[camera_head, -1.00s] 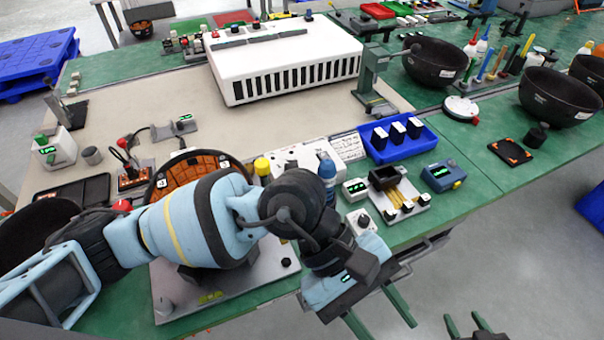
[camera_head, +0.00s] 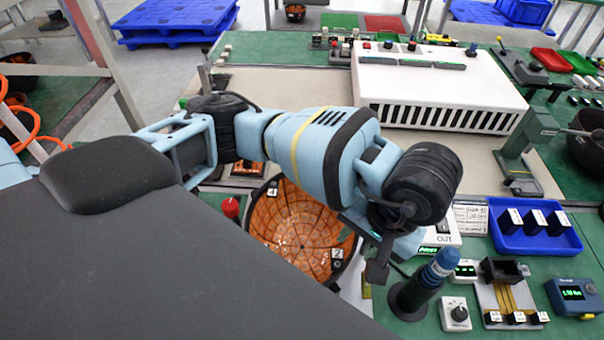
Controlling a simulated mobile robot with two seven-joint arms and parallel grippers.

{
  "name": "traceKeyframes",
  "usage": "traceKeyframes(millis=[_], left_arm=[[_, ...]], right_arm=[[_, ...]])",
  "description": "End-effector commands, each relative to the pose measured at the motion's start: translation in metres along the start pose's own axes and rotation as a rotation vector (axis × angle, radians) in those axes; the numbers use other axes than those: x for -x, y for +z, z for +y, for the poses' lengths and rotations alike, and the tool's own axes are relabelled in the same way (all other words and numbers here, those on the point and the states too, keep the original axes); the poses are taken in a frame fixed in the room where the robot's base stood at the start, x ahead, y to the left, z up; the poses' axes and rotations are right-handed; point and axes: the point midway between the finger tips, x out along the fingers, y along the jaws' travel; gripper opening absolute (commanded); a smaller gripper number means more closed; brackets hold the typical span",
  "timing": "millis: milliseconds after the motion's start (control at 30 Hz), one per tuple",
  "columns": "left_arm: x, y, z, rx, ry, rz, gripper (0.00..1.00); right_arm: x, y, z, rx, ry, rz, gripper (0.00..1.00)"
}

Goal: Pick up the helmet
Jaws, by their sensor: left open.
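An upturned shell with an orange grid lining and white number tags (camera_head: 300,232) lies open side up on the bench; it looks like a helmet. My left arm passes above it and hides part of its back and right side. My left gripper (camera_head: 392,246) is at the shell's right side, above the bench. Its fingers are largely hidden by the wrist, and I see nothing held. A dark bowl-shaped shell (camera_head: 588,146) at the right edge may be another helmet, cut off by the frame. My right gripper is not in view.
A white vented box (camera_head: 435,85) stands at the back. A blue tray (camera_head: 510,243) with black blocks, a blue-capped dark cylinder (camera_head: 418,293), a dial box (camera_head: 458,314) and a blue meter (camera_head: 573,296) crowd the right. A red knob (camera_head: 231,207) stands left of the shell.

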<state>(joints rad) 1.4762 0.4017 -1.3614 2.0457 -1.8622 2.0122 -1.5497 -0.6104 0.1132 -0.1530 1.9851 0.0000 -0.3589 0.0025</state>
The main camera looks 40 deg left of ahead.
Motion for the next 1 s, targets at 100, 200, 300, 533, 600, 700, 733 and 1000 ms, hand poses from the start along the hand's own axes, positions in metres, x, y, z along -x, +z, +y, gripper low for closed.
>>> traceKeyframes(millis=[100,200,300,533,600,700,733,1000], left_arm=[[-0.005,0.001,0.000,0.001,0.001,-0.003,0.40],[-0.015,0.001,0.000,0.002,0.002,-0.005,0.40],[-0.024,0.001,0.001,0.002,0.003,-0.005,0.40],[-0.032,0.001,0.001,0.003,0.003,-0.004,0.40],[-0.041,0.001,0.001,0.003,0.003,-0.006,0.40],[-0.056,0.002,0.001,0.003,0.002,-0.008,0.40],[-0.060,0.001,0.000,0.005,0.002,-0.006,0.40],[-0.078,0.000,0.001,0.004,0.003,-0.001,0.40]], right_arm=[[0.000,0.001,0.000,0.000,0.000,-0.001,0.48],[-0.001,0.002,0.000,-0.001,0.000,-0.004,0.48],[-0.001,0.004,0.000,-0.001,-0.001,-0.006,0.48],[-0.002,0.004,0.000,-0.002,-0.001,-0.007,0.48],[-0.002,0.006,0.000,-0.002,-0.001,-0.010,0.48],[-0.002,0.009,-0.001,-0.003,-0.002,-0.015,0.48],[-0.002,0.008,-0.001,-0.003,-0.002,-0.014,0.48],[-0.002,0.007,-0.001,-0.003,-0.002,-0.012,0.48]])
